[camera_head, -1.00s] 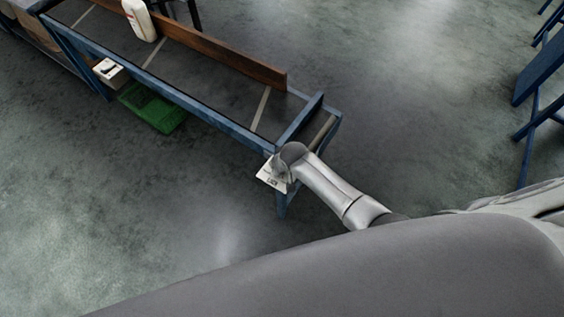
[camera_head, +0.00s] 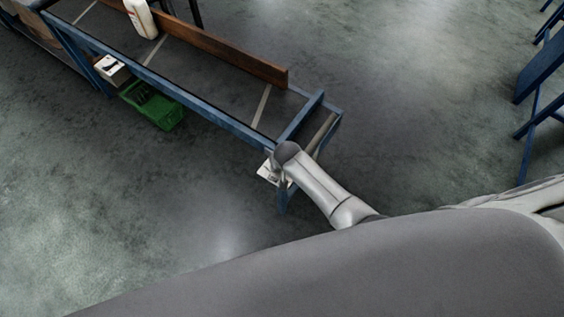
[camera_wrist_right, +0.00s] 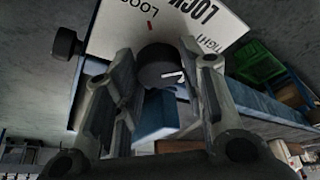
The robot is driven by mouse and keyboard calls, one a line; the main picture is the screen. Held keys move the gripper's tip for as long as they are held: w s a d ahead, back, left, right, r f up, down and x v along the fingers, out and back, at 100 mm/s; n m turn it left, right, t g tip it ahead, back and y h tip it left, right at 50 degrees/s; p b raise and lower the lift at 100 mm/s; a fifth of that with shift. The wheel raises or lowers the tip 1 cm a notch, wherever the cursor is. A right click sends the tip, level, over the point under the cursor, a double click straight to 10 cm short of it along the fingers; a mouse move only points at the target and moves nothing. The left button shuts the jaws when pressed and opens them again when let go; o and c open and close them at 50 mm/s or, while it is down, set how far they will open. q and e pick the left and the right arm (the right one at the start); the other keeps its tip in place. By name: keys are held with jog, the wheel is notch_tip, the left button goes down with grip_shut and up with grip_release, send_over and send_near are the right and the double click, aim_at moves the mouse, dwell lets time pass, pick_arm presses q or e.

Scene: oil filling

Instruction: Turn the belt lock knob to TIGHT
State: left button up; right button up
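The belt lock knob (camera_wrist_right: 158,64) is black, with a white mark on its right part in the right wrist view. It sits in front of a white label plate (camera_wrist_right: 190,25) that reads LOCK and TIGHT, with a partly hidden word starting LOO and a small red mark. In the head view the right gripper (camera_head: 277,170) is at the near corner of the conveyor frame, over the plate (camera_head: 268,175); the knob is hidden there. My left gripper is not in view.
The blue-framed conveyor (camera_head: 215,118) runs to the upper left, with a wooden side board (camera_head: 230,58) and a white bottle (camera_head: 141,18) on it. A green crate (camera_head: 152,105) is beside it. A second black knob (camera_wrist_right: 68,42) is left of the plate. The floor in front is clear.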

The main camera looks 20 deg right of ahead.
jog(key=o, duration=0.3)
jog(key=shift+o, duration=0.2)
jog(key=v, duration=1.2)
jog(key=shift+w, duration=0.1)
